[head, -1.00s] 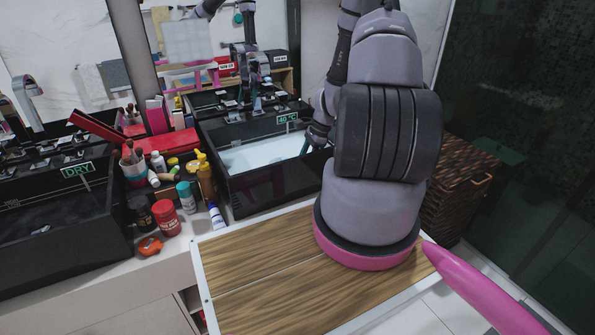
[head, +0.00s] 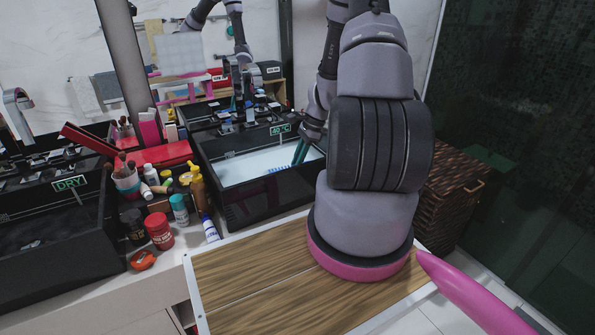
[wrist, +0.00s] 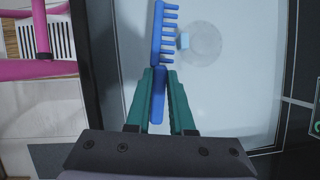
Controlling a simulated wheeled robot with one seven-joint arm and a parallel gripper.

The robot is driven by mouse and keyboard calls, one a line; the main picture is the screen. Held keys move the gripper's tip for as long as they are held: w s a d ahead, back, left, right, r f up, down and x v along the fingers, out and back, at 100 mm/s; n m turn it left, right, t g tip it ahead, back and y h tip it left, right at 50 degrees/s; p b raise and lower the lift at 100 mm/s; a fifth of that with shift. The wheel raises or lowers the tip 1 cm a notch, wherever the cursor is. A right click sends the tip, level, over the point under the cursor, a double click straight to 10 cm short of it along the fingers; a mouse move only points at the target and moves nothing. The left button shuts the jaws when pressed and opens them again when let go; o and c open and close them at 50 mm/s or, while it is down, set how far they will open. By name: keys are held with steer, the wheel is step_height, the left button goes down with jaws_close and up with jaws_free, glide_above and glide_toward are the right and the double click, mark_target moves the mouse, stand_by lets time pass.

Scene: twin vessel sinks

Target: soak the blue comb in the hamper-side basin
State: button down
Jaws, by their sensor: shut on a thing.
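The blue comb (head: 277,169) is in my gripper (head: 302,150), over the hamper-side basin (head: 262,194). That black basin has a 40 °C label and pale water in it. The wrist view shows the comb (wrist: 158,30) lengthwise between the green fingers of my gripper (wrist: 160,74), its handle gripped and its teeth toward the right. A round drain (wrist: 203,42) lies beyond the teeth. I cannot tell whether the comb touches the water. My arm covers the basin's right end in the head view.
A wicker hamper (head: 448,195) stands right of the basin. The left basin (head: 60,235) is labelled DRY. Between them are a red jar (head: 160,231), a teal-capped bottle (head: 179,210), a yellow-topped pump bottle (head: 197,190) and a brush cup (head: 126,182). A mirror stands behind.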

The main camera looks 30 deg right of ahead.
step_height(320, 180, up, 13)
stand_by(0.7)
steer(key=shift+f, duration=0.1)
stand_by(0.8)
